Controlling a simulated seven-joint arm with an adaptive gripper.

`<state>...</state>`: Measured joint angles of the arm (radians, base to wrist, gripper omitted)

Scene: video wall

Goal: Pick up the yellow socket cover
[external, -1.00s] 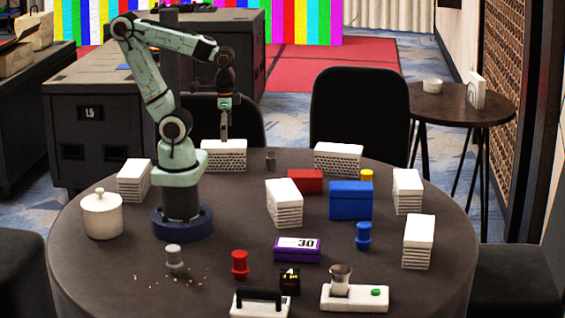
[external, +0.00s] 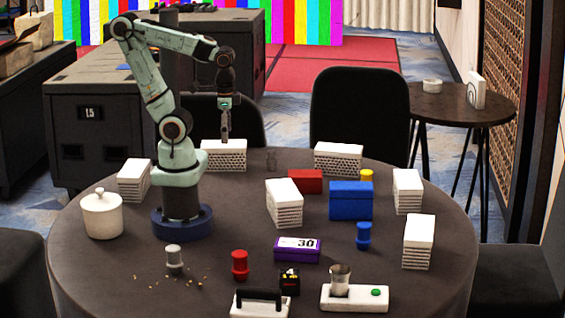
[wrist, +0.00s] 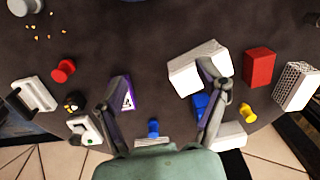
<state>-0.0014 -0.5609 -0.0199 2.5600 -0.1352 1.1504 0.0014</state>
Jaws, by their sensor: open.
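The yellow socket cover (external: 366,175) is a small yellow piece on the round dark table, just behind the blue box (external: 351,201), which hides its lower part. In the wrist view the yellow socket cover (wrist: 247,112) lies to the right of my right-hand finger, outside the space between the fingers. My gripper (external: 225,136) hangs pointing down over the table's far left part, well left of the cover and apart from it. In the wrist view my gripper (wrist: 165,76) has its fingers spread wide with nothing held between them.
A red box (external: 305,181) and a white stack (external: 338,158) stand near the cover, with another white stack (external: 407,191) to its right. A third white stack (external: 284,204) stands between my arm and the blue box.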

